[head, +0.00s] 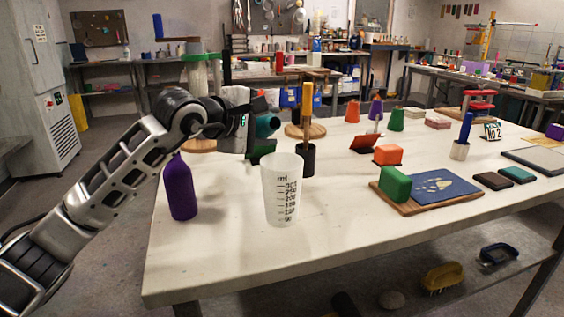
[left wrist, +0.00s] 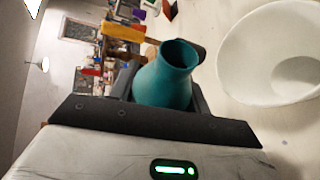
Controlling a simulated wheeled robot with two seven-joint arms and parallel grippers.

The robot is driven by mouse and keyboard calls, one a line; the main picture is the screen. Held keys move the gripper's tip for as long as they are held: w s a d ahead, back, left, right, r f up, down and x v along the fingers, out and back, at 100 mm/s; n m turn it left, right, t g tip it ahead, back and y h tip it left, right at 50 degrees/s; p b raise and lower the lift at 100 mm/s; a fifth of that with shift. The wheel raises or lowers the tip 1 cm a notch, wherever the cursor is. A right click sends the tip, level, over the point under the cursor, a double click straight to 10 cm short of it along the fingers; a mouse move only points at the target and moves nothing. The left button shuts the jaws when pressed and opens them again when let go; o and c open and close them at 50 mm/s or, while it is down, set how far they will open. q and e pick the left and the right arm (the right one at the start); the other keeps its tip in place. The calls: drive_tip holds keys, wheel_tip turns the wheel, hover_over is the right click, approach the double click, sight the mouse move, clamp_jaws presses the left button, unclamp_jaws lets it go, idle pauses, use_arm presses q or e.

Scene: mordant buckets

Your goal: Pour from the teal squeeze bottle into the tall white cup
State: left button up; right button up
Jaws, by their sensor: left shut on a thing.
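The teal squeeze bottle (head: 267,126) is held in my left gripper (head: 260,134), above the table and behind and above the cup's rim. It lies tipped over, its open mouth pointing right in the head view. In the left wrist view the bottle (left wrist: 165,80) sits between the dark fingers, its round mouth showing. The tall white cup (head: 283,192) stands upright on the table with dark measuring marks. Its open rim also shows in the left wrist view (left wrist: 232,60), beside the bottle mouth and apart from it. No stream is visible. My right gripper is not in view.
A purple bottle (head: 180,188) stands left of the cup, under my left arm. A black holder (head: 308,160) with an orange-handled tool stands behind the cup. A green block (head: 394,184) and blue mat (head: 445,186) lie right. The table front is clear.

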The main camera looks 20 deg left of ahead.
use_arm(q)
drive_tip(key=shift+s+d+r+m+b, duration=0.2)
drive_tip(key=shift+r+m+b, duration=0.15)
drive_tip(key=shift+b, duration=0.2)
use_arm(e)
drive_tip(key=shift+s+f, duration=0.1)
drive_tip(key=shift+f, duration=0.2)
use_arm(q)
drive_tip(key=shift+t, duration=0.4)
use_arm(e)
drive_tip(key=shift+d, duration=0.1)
use_arm(q)
drive_tip(key=shift+r+m+b, duration=0.2)
drive_tip(key=shift+m+b, duration=0.15)
drive_tip(key=shift+b, duration=0.1)
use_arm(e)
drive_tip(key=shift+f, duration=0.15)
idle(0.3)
use_arm(q)
drive_tip(key=shift+d+r+m+t+y+b, duration=0.1)
drive_tip(key=shift+r+m+t+y+b, duration=0.25)
drive_tip(key=shift+b, duration=0.3)
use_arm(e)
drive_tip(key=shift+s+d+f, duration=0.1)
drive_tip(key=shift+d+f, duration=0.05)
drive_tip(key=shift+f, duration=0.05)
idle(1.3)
